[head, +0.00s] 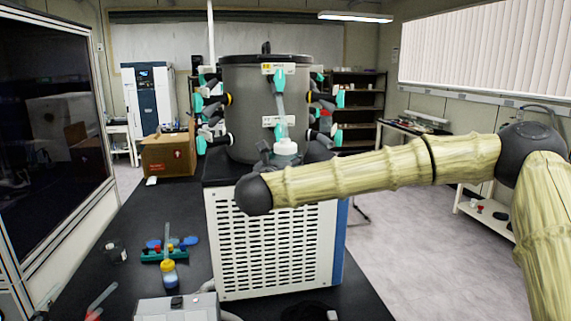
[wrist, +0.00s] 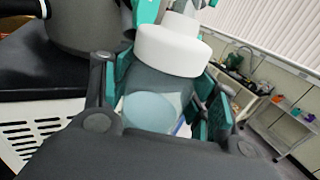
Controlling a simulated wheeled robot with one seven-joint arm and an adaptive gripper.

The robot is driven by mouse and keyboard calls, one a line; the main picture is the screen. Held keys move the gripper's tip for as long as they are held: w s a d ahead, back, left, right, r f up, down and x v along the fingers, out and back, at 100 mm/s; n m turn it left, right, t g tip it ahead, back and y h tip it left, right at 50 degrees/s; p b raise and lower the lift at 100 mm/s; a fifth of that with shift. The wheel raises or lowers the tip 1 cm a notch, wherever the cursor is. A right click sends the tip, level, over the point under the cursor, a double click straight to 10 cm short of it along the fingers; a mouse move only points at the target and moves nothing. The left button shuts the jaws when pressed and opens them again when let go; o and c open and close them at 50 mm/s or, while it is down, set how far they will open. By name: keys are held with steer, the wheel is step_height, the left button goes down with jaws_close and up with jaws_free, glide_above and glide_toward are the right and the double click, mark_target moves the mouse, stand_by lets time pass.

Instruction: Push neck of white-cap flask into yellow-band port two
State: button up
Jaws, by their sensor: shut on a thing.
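The white-cap flask shows in the head view as a white cap (head: 286,147) in front of the grey drum, and in the wrist view as a wide white cap (wrist: 172,50) on a clear body (wrist: 152,98). My gripper (wrist: 165,108) is shut around the flask body, below the cap. The flask leans slightly in the wrist view. A front port with a teal valve (head: 282,132) is just above the cap; whether the neck is inside it I cannot tell. A higher front port (head: 279,82) has a label with a yellow mark above it. My arm partly hides the flask in the head view.
The grey drum (head: 240,125) stands on a white vented cabinet (head: 275,250), with teal-valved ports on both sides. A yellow-cap flask (head: 168,266), a teal rack (head: 160,254) and a cardboard box (head: 168,155) are on the black bench (head: 135,215) to the left.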

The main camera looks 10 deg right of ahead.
steer(key=shift+w+r+b, duration=0.45)
steer(key=shift+w+r, duration=0.05)
steer(key=shift+r, duration=0.1)
stand_by(0.7)
steer(key=o, duration=1.5)
steer(key=shift+s+f, duration=0.1)
steer(key=v, duration=1.1)
steer(key=shift+s+a, duration=0.2)
steer(key=shift+s, duration=0.15)
steer(key=shift+b+v, duration=2.3)
steer(key=shift+v, duration=1.2)
